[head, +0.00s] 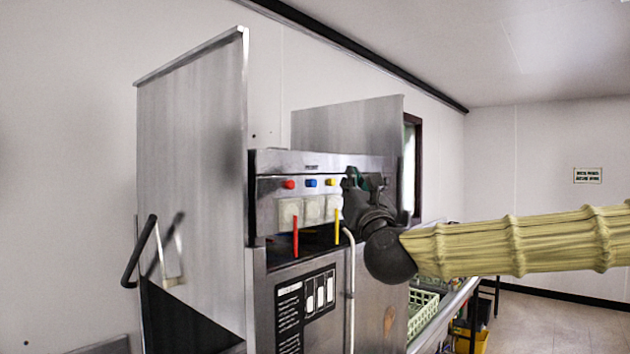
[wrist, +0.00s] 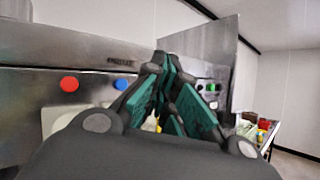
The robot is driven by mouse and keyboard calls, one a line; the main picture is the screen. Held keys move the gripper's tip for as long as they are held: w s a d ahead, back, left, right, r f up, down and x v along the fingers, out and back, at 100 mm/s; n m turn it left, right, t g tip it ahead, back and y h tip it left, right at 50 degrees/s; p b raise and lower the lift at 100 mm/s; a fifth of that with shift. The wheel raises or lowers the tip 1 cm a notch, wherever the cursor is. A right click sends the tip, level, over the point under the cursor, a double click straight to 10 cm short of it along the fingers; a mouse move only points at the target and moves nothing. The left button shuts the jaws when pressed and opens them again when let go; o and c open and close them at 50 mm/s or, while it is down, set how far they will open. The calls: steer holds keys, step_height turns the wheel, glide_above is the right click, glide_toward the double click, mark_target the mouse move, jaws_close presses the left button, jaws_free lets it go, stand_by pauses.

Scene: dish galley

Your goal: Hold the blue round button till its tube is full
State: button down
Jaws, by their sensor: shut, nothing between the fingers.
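The blue round button (head: 311,183) sits on the steel machine's front panel, between the red button (head: 289,184) and the yellow button (head: 330,182). In the wrist view the blue button (wrist: 122,83) shows just left of my fingers, right of the red button (wrist: 69,84). My gripper (head: 362,178) is shut and empty, to the right of all the buttons in the head view. No contact with the blue button shows. A red tube (head: 295,236) and a yellow tube (head: 337,226) stand below the panel. I cannot make out a blue-filled tube.
Pale square plates (head: 290,212) sit under the buttons. A steel side panel (head: 195,150) rises at the left, with a black-gripped handle (head: 138,252). A pale curved pipe (head: 350,270) runs down the front. Green crates (head: 422,310) stand on a counter at the right.

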mark_target(313, 183)
steer(key=shift+w+a, duration=0.55)
steer(key=shift+a, duration=0.25)
steer(key=shift+w+a, duration=0.6)
steer(key=shift+a, duration=0.2)
steer(key=shift+w+a, duration=0.55)
steer(key=shift+a, duration=0.25)
steer(key=shift+w+a+b, duration=0.5)
steer(key=shift+a+b, duration=0.2)
steer(key=shift+a, duration=0.05)
stand_by(2.4)
stand_by(0.6)
steer(key=shift+s+d+b, duration=0.5)
steer(key=shift+d+b, duration=0.2)
steer(key=shift+b, duration=0.05)
